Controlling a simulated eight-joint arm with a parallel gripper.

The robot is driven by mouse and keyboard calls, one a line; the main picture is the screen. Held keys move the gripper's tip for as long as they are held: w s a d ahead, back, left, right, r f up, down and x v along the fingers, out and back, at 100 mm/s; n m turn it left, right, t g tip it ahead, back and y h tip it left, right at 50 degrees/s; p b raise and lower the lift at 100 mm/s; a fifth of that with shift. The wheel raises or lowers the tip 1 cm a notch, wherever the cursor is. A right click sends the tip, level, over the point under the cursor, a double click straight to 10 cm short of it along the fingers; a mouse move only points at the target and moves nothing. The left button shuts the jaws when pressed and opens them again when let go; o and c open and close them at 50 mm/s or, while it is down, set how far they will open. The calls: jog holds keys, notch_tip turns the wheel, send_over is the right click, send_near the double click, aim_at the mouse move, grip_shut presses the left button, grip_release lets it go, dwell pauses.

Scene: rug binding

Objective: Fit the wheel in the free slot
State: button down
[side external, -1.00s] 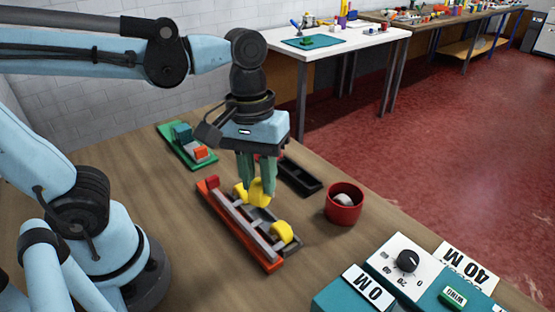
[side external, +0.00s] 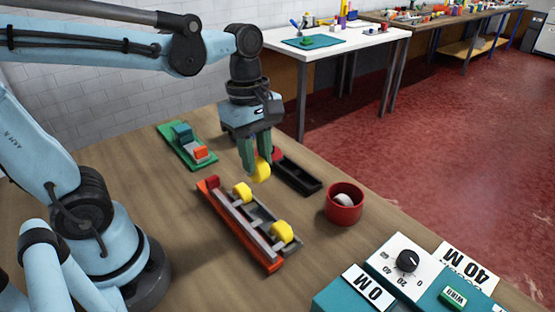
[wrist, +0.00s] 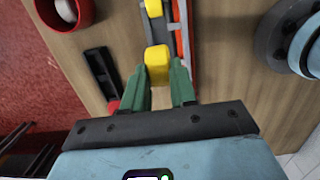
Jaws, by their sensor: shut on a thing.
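My gripper (side external: 257,158) is shut on a yellow wheel (side external: 261,170).
A black tray (side external: 299,175) lies behind the rack, with a red piece at its far end. A red bowl (side external: 343,207) holding a pale round thing stands to the right. A green tray (side external: 181,150) with blocks lies at the back left. Control boxes (side external: 385,275) fill the near right.

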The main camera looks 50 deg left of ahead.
aim_at(258, 178)
jog(key=shift+f, duration=0.15)
jog(key=shift+f, duration=2.75)
jog(key=shift+f, duration=2.9)
jog(key=c, duration=0.8)
grip_release()
jog(key=shift+a+r, duration=0.2)
jog(key=shift+r, duration=1.8)
jog(key=shift+a+r, duration=0.25)
jog(key=shift+r, duration=1.8)
jog(key=shift+a+r, duration=0.2)
jog(key=shift+r, duration=1.8)
